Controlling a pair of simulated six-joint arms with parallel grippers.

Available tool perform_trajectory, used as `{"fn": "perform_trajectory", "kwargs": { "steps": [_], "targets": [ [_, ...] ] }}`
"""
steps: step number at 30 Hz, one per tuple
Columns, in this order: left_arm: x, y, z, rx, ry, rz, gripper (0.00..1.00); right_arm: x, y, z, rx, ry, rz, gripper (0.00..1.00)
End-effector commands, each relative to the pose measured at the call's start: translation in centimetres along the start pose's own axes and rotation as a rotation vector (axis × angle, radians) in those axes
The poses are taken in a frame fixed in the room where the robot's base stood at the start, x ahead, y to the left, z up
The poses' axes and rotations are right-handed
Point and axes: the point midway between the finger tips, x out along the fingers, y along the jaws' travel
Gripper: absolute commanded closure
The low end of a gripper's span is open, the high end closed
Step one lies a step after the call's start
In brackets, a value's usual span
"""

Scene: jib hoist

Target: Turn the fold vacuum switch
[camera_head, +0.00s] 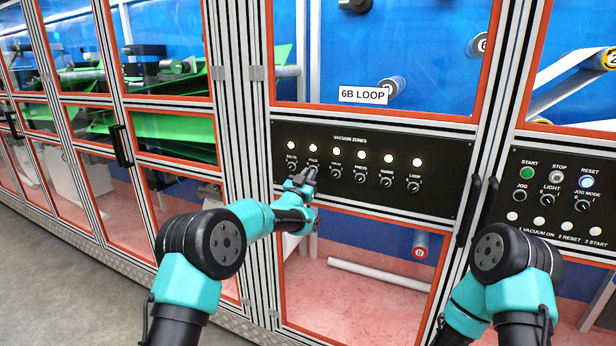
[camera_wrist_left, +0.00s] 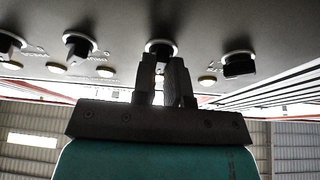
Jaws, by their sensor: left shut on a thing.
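The fold vacuum switch (camera_wrist_left: 159,45) is a small black rotary knob on the black vacuum zones panel (camera_head: 440,152). It is second from the left in the row, under the FOLD label, and mostly hidden by my gripper in the head view. My left gripper (camera_head: 308,174) reaches up to it from below. In the left wrist view the two fingers (camera_wrist_left: 166,72) are closed around the knob, one on each side. The knob's exact pointer angle cannot be made out. My right gripper does not show; only part of that arm is in view.
Neighbouring knobs stand close on both sides: the delta switch (camera_head: 291,166) to the left and another knob (camera_head: 335,173) to the right. Lit round lamps run above them. A second control panel (camera_head: 558,195) is at the right. Black door handles (camera_head: 467,208) stick out between the panels.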

Motion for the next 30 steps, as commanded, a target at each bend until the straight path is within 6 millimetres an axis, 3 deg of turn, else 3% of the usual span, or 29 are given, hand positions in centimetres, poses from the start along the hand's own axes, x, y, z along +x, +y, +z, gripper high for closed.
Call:
{"fn": "perform_trajectory", "kwargs": {
  "steps": [1, 21, 30],
  "targets": [
    [0.33, 0.1, -0.71, -0.038, 0.013, -0.016, 1.0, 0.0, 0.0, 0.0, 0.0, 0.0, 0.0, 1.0],
    [0.4, 0.28, -0.96, -0.615, 0.015, -0.25, 1.0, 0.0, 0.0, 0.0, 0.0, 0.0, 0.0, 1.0],
    [0.4, 0.29, -0.98, -0.78, 0.014, -0.318, 1.0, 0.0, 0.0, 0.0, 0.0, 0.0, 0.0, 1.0]
  ]
}}
